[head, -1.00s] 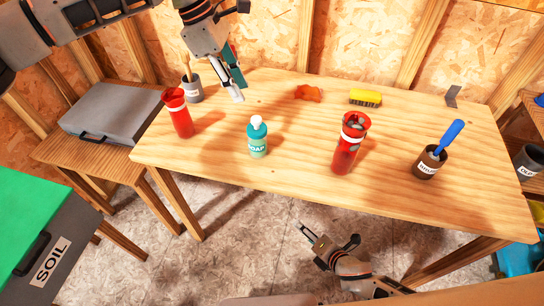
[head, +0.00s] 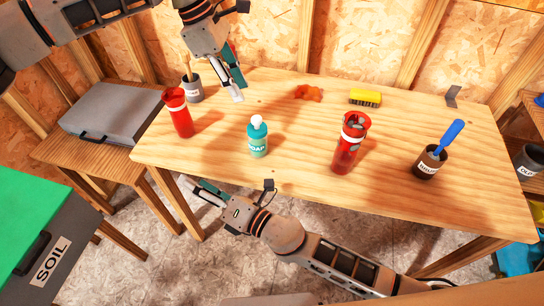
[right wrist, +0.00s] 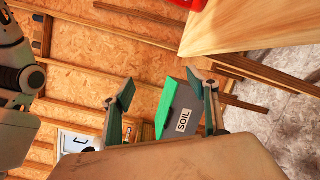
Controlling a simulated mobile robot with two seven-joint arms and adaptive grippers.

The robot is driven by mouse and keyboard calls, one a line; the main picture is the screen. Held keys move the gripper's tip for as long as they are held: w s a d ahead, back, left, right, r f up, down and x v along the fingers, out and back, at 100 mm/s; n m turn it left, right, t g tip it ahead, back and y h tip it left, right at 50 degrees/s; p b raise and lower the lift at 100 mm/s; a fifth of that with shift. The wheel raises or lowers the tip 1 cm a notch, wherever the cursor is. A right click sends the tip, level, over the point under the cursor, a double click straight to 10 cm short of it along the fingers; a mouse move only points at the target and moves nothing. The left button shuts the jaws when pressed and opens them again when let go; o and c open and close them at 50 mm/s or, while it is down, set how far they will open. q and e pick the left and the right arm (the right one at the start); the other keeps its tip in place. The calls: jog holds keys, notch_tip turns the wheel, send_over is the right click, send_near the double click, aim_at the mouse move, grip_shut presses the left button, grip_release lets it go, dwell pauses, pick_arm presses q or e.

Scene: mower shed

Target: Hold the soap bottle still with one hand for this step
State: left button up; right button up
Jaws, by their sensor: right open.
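The teal soap bottle (head: 258,142) with a white cap stands upright on the wooden table (head: 300,180), left of the middle. Nothing touches it. My left gripper (head: 237,90) hangs above the table, behind and a little left of the bottle and apart from it; whether its fingers are open or shut does not show clearly. My right gripper (head: 205,192) is below and left of the bottle, by the table's near edge. In the right wrist view it (right wrist: 163,88) is open and empty, pointing towards the soil box (right wrist: 180,115); the bottle is not in that view.
Red containers (head: 178,115) (head: 349,148) stand on either side of the bottle. A grey cup (head: 193,90), orange cloth-like thing (head: 308,93), yellow brush (head: 365,98) and brown cup with blue-handled tool (head: 430,162) are also on the table. A grey case (head: 115,110) lies left.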

aim_at(257, 140)
jog(key=w+d+n+t+h, duration=0.1)
jog(key=w+d, duration=0.1)
jog(key=d, duration=0.2)
jog(key=w+d+n+t+h, duration=0.1)
jog(key=w+d, duration=0.1)
jog(key=d, duration=0.2)
jog(key=w+d+n+t+h, duration=0.1)
jog(key=w+d+n, duration=0.1)
jog(key=d, duration=0.3)
jog(key=shift+w+f, duration=0.15)
jog(key=d+n+h, duration=0.1)
jog(key=w+d+f+n+t+h, duration=0.1)
jog(key=d, duration=0.1)
jog(key=w+d+t+h, duration=0.1)
jog(key=d, duration=0.1)
jog(key=shift+w+d+f+n, duration=0.15)
jog(key=shift+f+n, duration=0.1)
jog(key=shift+n, duration=0.15)
jog(key=shift+w+d, duration=0.1)
jog(key=shift+d, duration=0.05)
jog(key=shift+x, duration=3.85)
jog(key=shift+r, duration=0.1)
jog(key=c, duration=1.3)
jog(key=o, duration=0.6)
jog(key=shift+c, duration=0.2)
jog(key=c, duration=0.6)
